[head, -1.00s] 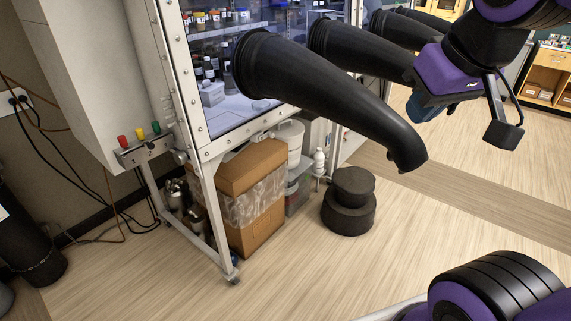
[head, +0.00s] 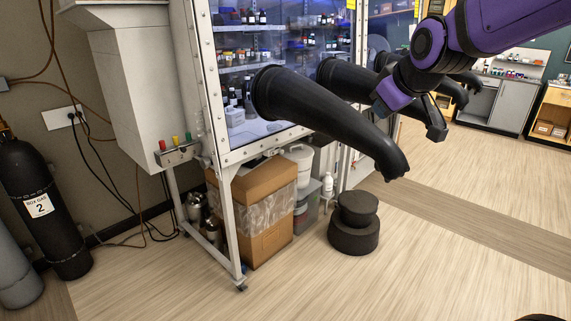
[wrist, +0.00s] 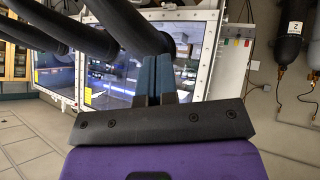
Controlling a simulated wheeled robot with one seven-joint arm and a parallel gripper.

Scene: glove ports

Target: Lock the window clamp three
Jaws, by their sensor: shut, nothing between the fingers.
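No window clamp can be made out for sure, and no number three is readable. The glove box window (head: 232,60) is framed by a pale bolted frame (head: 207,85) in the head view; the window also shows in the wrist view (wrist: 198,38). My gripper (wrist: 155,80) is shut and empty, its blue-grey fingers pointing towards the glove box. In the head view my gripper (head: 379,107) is partly hidden by my wrist and hangs above and beside the nearest black glove (head: 325,112), apparently apart from the window frame.
Several black gloves stick out from the windows into the room. Below stand a cardboard box (head: 255,235) and a round black stepped stool (head: 354,225). A gas cylinder (head: 45,205) stands at left, by cables. The floor in front is clear.

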